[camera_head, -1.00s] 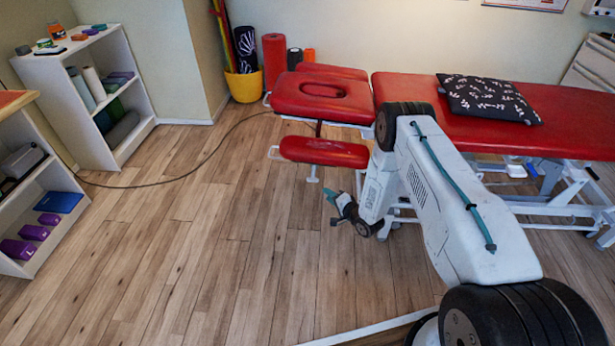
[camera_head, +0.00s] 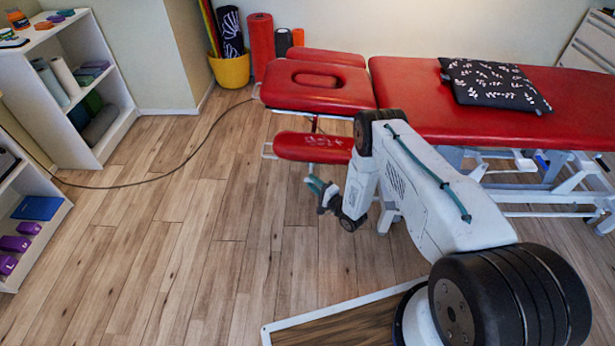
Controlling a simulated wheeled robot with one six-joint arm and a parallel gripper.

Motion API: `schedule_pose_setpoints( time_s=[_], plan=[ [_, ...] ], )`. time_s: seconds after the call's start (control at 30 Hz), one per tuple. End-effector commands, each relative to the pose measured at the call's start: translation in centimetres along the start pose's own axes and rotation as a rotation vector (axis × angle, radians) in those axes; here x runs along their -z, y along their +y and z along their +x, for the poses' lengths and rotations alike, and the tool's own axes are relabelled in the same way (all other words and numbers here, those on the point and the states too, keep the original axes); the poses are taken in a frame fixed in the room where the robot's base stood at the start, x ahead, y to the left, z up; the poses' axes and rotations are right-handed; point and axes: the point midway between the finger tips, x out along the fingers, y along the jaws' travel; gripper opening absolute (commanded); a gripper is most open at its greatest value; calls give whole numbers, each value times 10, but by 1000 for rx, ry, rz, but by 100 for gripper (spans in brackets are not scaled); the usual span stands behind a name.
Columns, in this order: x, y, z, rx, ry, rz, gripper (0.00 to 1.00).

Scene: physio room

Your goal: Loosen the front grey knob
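The red treatment table (camera_head: 420,95) stands across the back, with a head section (camera_head: 295,100) that has a face opening. A narrow red armrest pad (camera_head: 315,148) sits on the near side of the head section, on a pale metal frame. My gripper (camera_head: 313,185) is low, just under the armrest pad and close to its metal support. It is small in view, and whether its fingers are open or shut is unclear. I cannot make out a grey knob; that area under the pad is small and partly covered by my arm.
A dark cable (camera_head: 150,184) runs over the wooden floor from the left shelves to the table. A patterned cushion (camera_head: 492,84) lies on the table. A yellow bucket (camera_head: 230,71) stands behind.

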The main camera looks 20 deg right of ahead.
Motion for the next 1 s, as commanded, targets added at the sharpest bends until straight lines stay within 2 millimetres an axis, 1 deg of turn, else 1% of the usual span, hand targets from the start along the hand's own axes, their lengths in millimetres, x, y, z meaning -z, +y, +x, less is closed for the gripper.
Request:
schedule_pose_setpoints(
  time_s=[0.03,0.1,0.2,0.33,0.57,0.6,0.67,0.7,0.73,1.0],
  plan=[
    [-1,0,9,1,-2,-1,36],
    [-1,0,19,1,-2,-1,36],
    [0,0,30,-1,0,-1,36],
    [1,0,36,-1,2,0,36],
    [3,0,37,-1,5,0,36],
    [3,0,37,-1,5,0,33],
    [3,0,36,-1,5,0,16],
    [3,0,36,-1,5,0,5],
    [3,0,36,-1,5,0,0],
    [3,0,37,-10,5,-8,0]
  ],
)
